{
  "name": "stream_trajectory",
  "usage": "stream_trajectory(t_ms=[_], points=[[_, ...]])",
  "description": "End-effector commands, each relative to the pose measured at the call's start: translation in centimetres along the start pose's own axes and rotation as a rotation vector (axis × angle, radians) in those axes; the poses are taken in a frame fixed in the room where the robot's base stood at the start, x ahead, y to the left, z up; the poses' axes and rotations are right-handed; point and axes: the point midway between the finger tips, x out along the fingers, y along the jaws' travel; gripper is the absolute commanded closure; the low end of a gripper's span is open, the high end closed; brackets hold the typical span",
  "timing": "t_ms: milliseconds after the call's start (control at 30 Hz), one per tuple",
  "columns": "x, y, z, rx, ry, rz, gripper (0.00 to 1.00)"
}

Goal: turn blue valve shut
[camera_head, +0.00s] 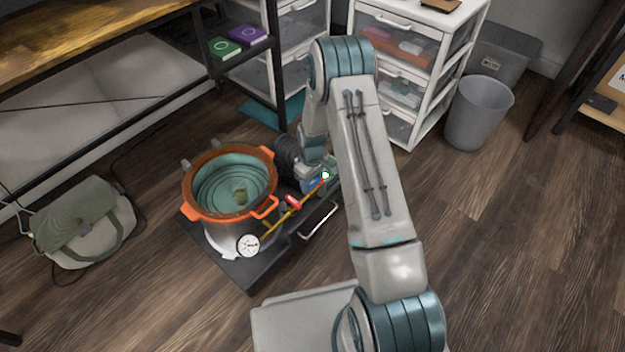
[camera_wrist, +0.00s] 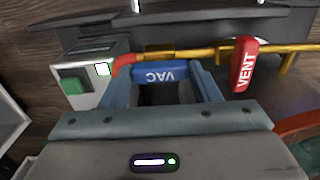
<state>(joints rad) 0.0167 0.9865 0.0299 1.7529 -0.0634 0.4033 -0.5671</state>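The blue valve handle (camera_wrist: 160,72), marked VAC, lies along the yellow pipe (camera_wrist: 212,53) in the wrist view. In the head view the blue handle (camera_head: 313,184) shows small, partly covered by my gripper. My gripper (camera_wrist: 161,82) is over it, with one finger near each end of the handle. The fingers stand apart, about a handle's length. Whether they touch the handle is hard to tell.
A red VENT handle (camera_wrist: 244,64) stands across the same pipe, close to my right finger. A box with a green button (camera_wrist: 73,86) is close on the left. The orange-rimmed pot (camera_head: 187,213) and a gauge (camera_head: 248,245) stand nearby.

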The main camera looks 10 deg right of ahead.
Motion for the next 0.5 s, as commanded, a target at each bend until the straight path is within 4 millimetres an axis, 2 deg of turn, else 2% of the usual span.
stream_trajectory(t_ms=[267,500], points=[[-0.04,0.04,-0.01,0.013,0.0,0.001,0.67],[-0.1,0.06,0.02,0.107,0.0,0.001,0.67]])
